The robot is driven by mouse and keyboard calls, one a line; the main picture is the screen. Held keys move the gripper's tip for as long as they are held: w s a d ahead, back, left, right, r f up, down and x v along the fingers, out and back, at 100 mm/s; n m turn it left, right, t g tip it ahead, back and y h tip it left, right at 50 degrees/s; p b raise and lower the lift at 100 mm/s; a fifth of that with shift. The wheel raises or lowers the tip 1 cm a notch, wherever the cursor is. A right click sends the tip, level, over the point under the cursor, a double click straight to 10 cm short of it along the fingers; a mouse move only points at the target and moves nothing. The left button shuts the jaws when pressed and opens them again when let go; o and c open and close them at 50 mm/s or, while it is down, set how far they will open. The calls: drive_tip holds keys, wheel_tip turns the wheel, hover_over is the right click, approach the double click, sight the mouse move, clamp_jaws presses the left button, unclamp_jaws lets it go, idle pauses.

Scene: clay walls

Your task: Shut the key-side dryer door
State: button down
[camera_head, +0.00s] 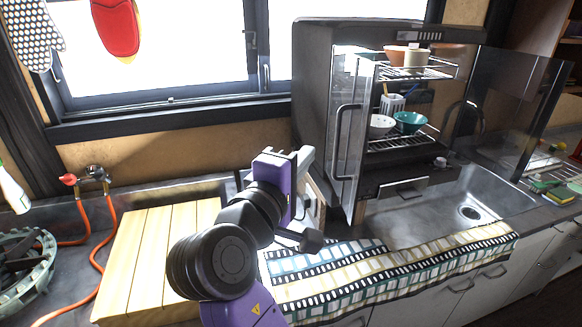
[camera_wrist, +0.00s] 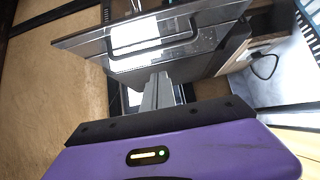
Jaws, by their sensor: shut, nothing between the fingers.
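The dish dryer (camera_head: 316,60) stands by the sink with both clear doors open. Its left door (camera_head: 362,130), with a long vertical handle (camera_head: 343,145), stands out toward me. Its right door (camera_head: 515,105) is swung out to the right over the sink side. I see no clear key, so I cannot tell which door is the key-side one. My gripper (camera_head: 303,158) is shut and empty, left of the left door. In the wrist view, the shut fingers (camera_wrist: 158,88) point toward a glossy dark panel (camera_wrist: 150,40); contact cannot be told.
Bowls and pots, such as a teal bowl (camera_head: 409,122), sit on the dryer racks. A patterned mat (camera_head: 350,270) lies along the counter's front. A slatted wooden board (camera_head: 150,250), red hoses (camera_head: 108,235) and a burner (camera_head: 25,260) are at left. The sink (camera_head: 470,205) is at right.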

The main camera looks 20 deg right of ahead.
drive_tip(key=shift+d+p, duration=0.4)
drive_tip(key=shift+d, duration=1.55)
drive_tip(key=shift+d, duration=0.1)
